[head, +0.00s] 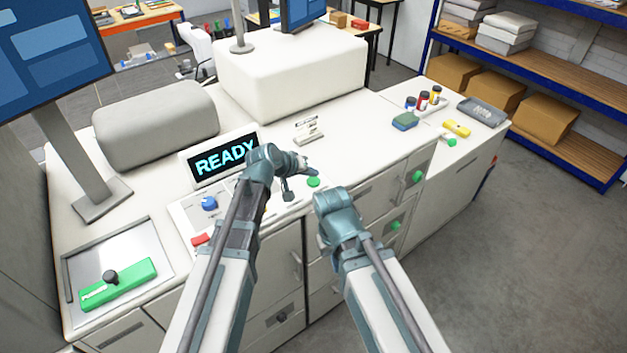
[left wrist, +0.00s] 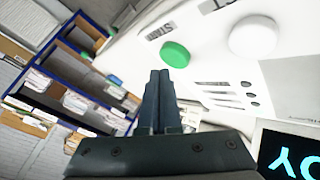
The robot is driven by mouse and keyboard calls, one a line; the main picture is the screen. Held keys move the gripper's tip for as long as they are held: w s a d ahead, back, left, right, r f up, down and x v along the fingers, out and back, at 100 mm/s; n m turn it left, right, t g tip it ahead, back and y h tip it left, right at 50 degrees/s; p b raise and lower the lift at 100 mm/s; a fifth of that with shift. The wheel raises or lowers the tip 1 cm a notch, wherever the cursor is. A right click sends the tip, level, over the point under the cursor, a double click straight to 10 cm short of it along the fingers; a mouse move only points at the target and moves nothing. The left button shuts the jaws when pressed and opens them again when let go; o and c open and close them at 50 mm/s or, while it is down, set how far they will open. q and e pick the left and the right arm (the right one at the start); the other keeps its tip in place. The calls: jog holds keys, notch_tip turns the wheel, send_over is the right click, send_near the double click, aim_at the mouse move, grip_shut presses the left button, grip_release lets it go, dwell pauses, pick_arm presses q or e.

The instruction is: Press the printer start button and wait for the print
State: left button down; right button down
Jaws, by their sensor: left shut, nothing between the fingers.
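The printer's control panel (head: 228,222) is on the white machine top, with a lit display reading READY (head: 224,158) behind it. My left gripper (head: 312,172) is shut and empty, just by the green button.
A blue knob (head: 209,203) and a red button (head: 201,240) are on the panel's left part. A tray (head: 148,240) with a green tool (head: 118,284) lies at left. Bottles (head: 423,100) and a blue sponge-like block (head: 405,121) stand at right. My right arm is close beside the panel.

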aim_at(311, 183)
pick_arm(q)
jog(key=shift+f+b, duration=0.35)
jog(key=shift+f, duration=0.1)
jog(key=shift+f+b, duration=0.3)
jog(key=shift+b, duration=0.05)
dwell(0.4)
jog(key=shift+r, duration=0.1)
dwell(0.4)
jog(key=shift+r+p, duration=0.7)
jog(key=shift+p, duration=0.1)
notch_tip(311, 183, up, 5)
jog(key=p, duration=0.5)
dwell(4.8)
